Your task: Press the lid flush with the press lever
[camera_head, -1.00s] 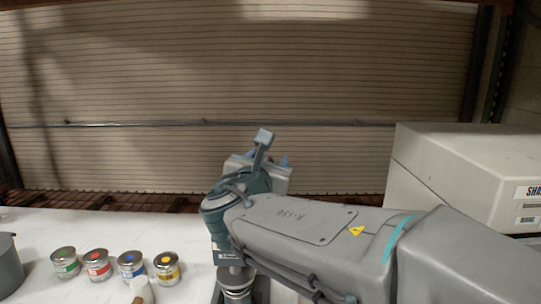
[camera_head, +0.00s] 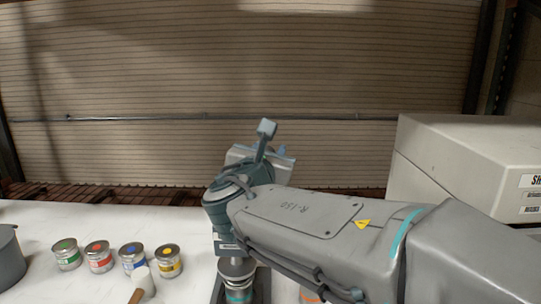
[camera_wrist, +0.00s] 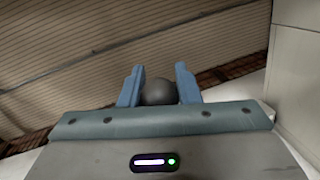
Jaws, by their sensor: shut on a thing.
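My gripper's two blue fingers (camera_wrist: 158,84) are shut on a dark round knob (camera_wrist: 159,92), which looks like the end of the press lever. The rest of the lever is hidden in the wrist view. In the head view my arm covers the gripper, the knob and most of the press. A dark base (camera_head: 262,290) shows below my arm, likely the press. A silver can with a teal band (camera_head: 238,294) stands there, partly cut off by the bottom edge. Its lid is not clear enough to tell whether it sits flush.
Several small paint cans, green (camera_head: 66,254), red (camera_head: 99,257), blue (camera_head: 132,258) and yellow (camera_head: 168,261), stand on the white table (camera_head: 100,222). A white-headed tool with a wooden handle (camera_head: 137,296) lies near them. A grey pot (camera_head: 8,260) is at left, a large beige machine (camera_head: 450,165) at right.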

